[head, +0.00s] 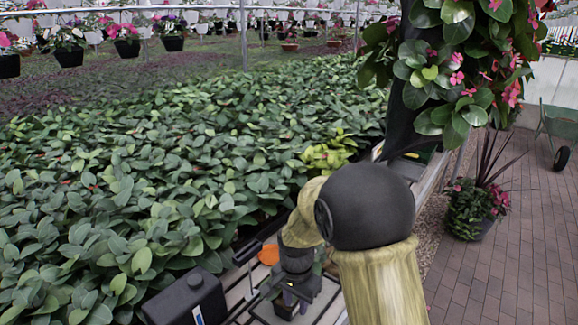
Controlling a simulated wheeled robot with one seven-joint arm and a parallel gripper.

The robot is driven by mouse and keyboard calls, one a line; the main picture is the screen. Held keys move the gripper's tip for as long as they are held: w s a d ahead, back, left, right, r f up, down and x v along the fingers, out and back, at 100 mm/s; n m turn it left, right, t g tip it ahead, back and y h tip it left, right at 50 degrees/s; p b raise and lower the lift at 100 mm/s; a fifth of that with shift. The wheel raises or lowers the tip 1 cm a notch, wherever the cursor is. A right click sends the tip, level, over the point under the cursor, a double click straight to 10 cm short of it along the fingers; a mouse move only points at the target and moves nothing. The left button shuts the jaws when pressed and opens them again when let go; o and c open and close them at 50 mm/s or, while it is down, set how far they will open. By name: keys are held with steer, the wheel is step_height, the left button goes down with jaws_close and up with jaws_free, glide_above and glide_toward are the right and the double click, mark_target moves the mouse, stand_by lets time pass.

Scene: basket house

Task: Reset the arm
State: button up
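My arm comes in from the bottom right, with a yellowish link and a large black round joint. It bends left and down toward the slatted bench (235,297). My gripper (287,294) is dark and points down, low over the bench beside the leafy plants. Its fingers blend with dark items beneath it, so I cannot tell whether they are open or shut or hold something.
A black box-like container (186,298) stands left of my gripper, and an orange disc (269,254) lies behind it. Dense green plants (150,180) fill the left. A pink-flowered plant (455,75) hangs above my arm. A potted plant (475,208) and green cart (558,122) stand on brick paving.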

steer(key=s+d+r+n+t, duration=0.1)
steer(key=s+d+r+n, duration=0.2)
steer(key=s+d, duration=0.3)
steer(key=s+d+r+n+t, duration=0.1)
steer(key=s+d+r+n, duration=0.2)
steer(key=s+d, duration=0.3)
steer(key=shift+s+d+n+t, duration=0.3)
steer(key=shift+d+n, duration=0.2)
steer(key=shift+d, duration=0.3)
steer(key=shift+d, duration=0.1)
